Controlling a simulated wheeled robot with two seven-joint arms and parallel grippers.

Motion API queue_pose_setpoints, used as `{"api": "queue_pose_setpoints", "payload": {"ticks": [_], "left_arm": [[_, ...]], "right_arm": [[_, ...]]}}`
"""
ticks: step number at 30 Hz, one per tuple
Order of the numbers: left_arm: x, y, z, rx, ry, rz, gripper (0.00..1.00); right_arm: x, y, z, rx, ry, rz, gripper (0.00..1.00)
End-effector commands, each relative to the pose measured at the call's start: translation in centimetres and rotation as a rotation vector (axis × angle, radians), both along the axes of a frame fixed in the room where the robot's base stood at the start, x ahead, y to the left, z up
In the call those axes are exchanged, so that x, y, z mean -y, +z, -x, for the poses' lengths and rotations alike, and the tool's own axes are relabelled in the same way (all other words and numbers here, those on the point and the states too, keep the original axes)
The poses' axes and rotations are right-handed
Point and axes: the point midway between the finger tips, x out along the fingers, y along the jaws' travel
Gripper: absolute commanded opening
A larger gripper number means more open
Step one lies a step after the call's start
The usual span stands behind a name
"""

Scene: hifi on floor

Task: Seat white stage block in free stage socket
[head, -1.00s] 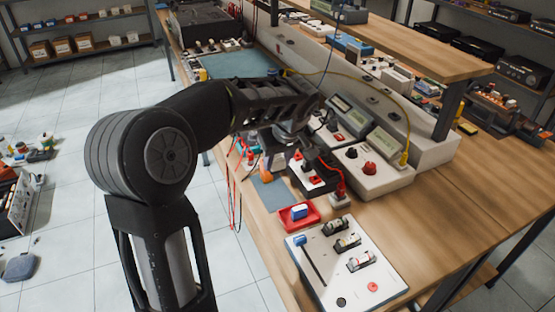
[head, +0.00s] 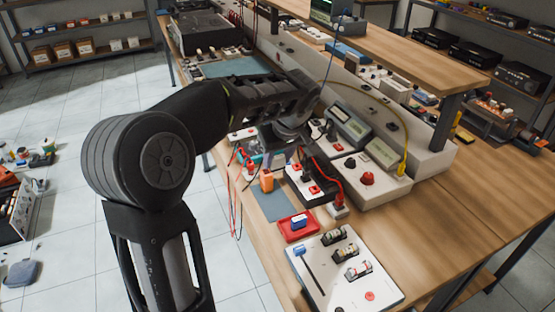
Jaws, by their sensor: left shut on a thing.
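My left arm reaches over the bench, and my left gripper (head: 286,148) hangs above its middle. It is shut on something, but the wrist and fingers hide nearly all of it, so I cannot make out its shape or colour. Just below and to the right is a dark base carrying white blocks with red parts (head: 312,188). The gripper's far side hides part of this row, so I cannot tell which stage socket is free. My right gripper is not in view.
A white instrument with a red knob (head: 368,179) stands right of the base. Nearer are a red tray (head: 285,232) with a blue-and-white piece and a white switch panel (head: 340,290). An orange object (head: 266,180) stands left. Red and yellow cables run close by. Bare wood lies at right.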

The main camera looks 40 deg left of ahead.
Motion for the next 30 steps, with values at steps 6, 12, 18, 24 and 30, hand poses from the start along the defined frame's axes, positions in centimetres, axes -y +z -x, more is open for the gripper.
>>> {"api": "queue_pose_setpoints", "payload": {"ticks": [6, 12, 18, 24, 30], "left_arm": [[0.0, 1.7, 0.0, 0.001, 0.000, 0.000, 0.00], [0.0, 2.8, 0.0, 0.000, 0.000, 0.000, 0.00], [0.0, 2.9, 0.0, 0.000, 0.000, 0.000, 0.00], [0.0, 2.9, 0.0, -0.001, -0.002, 0.000, 0.00], [2.4, 1.9, -0.9, -0.009, -0.120, 0.007, 0.00]], "right_arm": [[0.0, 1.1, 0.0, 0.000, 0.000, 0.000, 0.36], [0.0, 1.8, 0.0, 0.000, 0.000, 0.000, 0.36], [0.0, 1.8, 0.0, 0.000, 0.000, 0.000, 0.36], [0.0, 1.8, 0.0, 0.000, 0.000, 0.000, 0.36], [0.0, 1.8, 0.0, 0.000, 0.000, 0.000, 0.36]]}}
